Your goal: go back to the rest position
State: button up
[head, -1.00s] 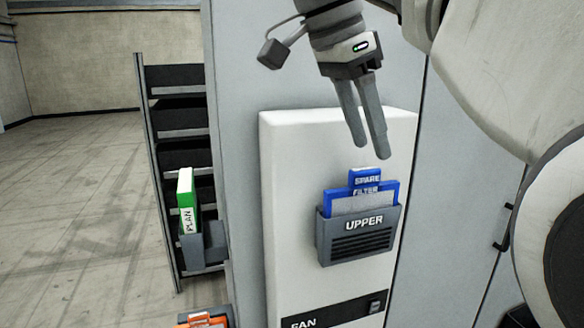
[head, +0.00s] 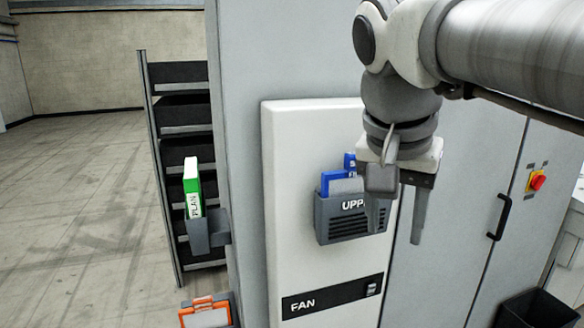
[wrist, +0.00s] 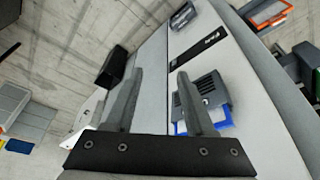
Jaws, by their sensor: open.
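My gripper (head: 400,215) is open and empty, fingers pointing down, in front of the right side of the white fan panel in the head view. It also shows in the wrist view (wrist: 155,105) with its two fingers apart. A blue-framed spare filter (head: 340,183) sits in the grey slot holder marked UPPER (head: 345,225). My gripper hides part of the holder's label and of the filter. The holder (wrist: 208,88) and the blue filter edge (wrist: 222,117) also show in the wrist view, beyond one finger.
A green PLAN binder (head: 193,188) stands in a grey holder at the cabinet's left edge. An orange-framed item (head: 206,311) is at the bottom. The cabinet door has a black handle (head: 500,217) and a red switch (head: 537,181). A black bin (head: 535,310) stands at lower right.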

jog(key=s+f+n+t+y, duration=0.1)
jog(key=s+f+n, duration=0.2)
jog(key=f, duration=0.5)
jog(key=s+d+f+n+t+y+b, duration=0.1)
jog(key=s+f+n, duration=0.2)
jog(key=f, duration=0.6)
jog(key=shift+s, duration=0.75)
